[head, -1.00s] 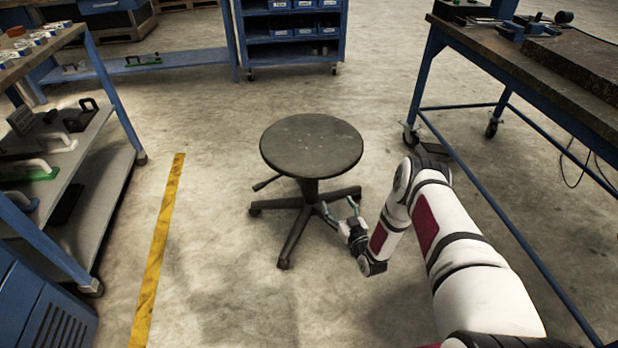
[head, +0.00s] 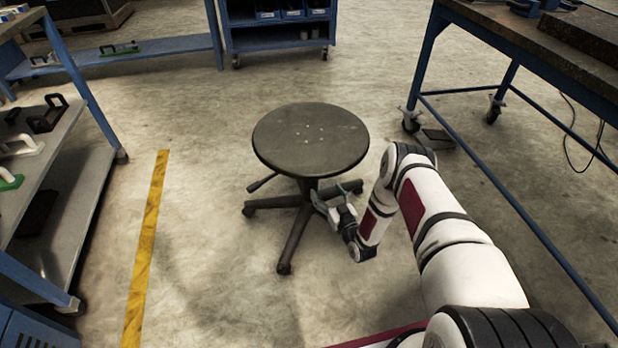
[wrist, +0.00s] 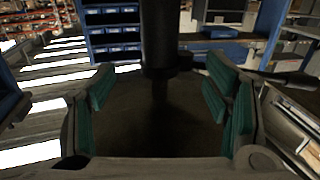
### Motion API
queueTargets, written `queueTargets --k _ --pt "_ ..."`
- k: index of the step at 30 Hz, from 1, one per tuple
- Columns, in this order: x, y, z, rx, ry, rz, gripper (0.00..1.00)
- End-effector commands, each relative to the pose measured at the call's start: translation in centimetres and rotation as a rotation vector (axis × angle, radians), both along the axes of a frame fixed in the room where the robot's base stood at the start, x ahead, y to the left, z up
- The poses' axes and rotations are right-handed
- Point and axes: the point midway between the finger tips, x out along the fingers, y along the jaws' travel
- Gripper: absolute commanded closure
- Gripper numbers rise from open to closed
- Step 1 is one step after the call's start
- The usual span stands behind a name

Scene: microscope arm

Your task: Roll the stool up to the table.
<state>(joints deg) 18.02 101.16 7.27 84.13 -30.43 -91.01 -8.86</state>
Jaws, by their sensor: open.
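A round dark stool (head: 310,140) with a central post and a castered star base stands on open floor in the middle of the head view. My gripper (head: 333,197) is low at its right side, under the seat's edge and just above the base legs. It is open and holds nothing. In the wrist view the stool's dark post (wrist: 159,35) stands ahead between the two green-padded fingers (wrist: 160,97), apart from the pads. The blue-framed table (head: 500,37) with a dark top is at the right, apart from the stool.
A shelf unit (head: 80,190) stands at the left, beside a yellow floor line (head: 147,245). A blue wheeled rack (head: 280,38) with bins is behind the stool. A caster of the table and a dark floor plate (head: 438,138) lie right of the stool. Floor around the stool is clear.

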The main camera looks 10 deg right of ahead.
Motion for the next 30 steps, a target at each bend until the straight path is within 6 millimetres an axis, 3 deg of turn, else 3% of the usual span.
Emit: queueTargets --k 9,17,30 --pt "0.1 0.0 -4.2 0.0 0.0 0.0 0.29" --pt "0.9 0.2 -4.6 0.0 -0.003 0.0 0.29" --pt "8.7 1.8 -4.7 0.0 -0.005 0.0 0.29"
